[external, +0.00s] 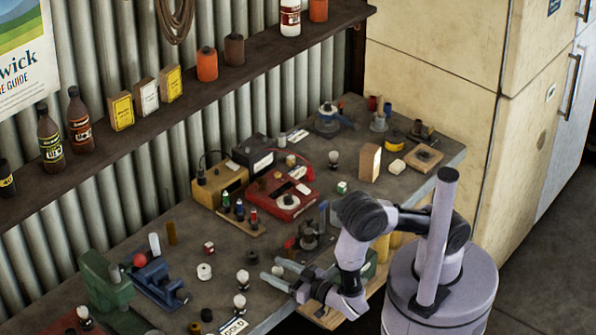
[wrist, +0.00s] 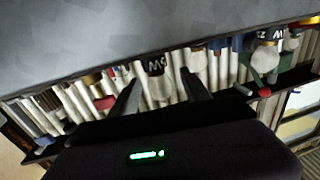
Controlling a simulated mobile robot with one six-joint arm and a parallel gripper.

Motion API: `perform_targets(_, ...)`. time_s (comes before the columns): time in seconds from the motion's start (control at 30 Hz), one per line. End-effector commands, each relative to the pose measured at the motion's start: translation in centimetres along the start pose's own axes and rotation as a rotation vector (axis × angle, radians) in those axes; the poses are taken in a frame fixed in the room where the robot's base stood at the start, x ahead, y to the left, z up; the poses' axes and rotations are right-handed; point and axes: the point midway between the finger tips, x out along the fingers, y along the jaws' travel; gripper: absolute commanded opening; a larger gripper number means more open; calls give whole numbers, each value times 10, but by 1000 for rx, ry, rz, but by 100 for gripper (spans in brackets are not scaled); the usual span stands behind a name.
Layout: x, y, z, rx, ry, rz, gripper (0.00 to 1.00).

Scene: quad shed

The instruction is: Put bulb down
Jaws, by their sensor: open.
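In the external view my gripper (external: 272,269) is low over the front of the workbench (external: 215,240), its two pale fingers spread apart and pointing left. No bulb shows clearly between them there. A white bulb (external: 242,277) stands upright just left of the fingertips. In the wrist view the dark fingers (wrist: 163,92) are apart. A pale, dark-topped shape (wrist: 158,86) shows between them; I cannot tell whether it is a bulb or background.
A red case (external: 290,207) and a yellow box (external: 218,184) stand behind my gripper. A blue vise-like tool (external: 158,283) and a green machine (external: 105,280) are on the left. A shelf (external: 180,105) with bottles runs above.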

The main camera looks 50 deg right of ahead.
Motion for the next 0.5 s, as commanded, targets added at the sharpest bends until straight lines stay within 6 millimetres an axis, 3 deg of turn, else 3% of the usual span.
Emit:
perform_targets(0.1, 0, 0, 0, 0, 0, 0, 56)
perform_targets(0.37, -1, 0, 0, -1, 0, 0, 4)
perform_targets(0.4, -1, 0, 0, -1, 0, 0, 0)
perform_targets(0.5, -1, 0, 0, -1, 0, 0, 0)
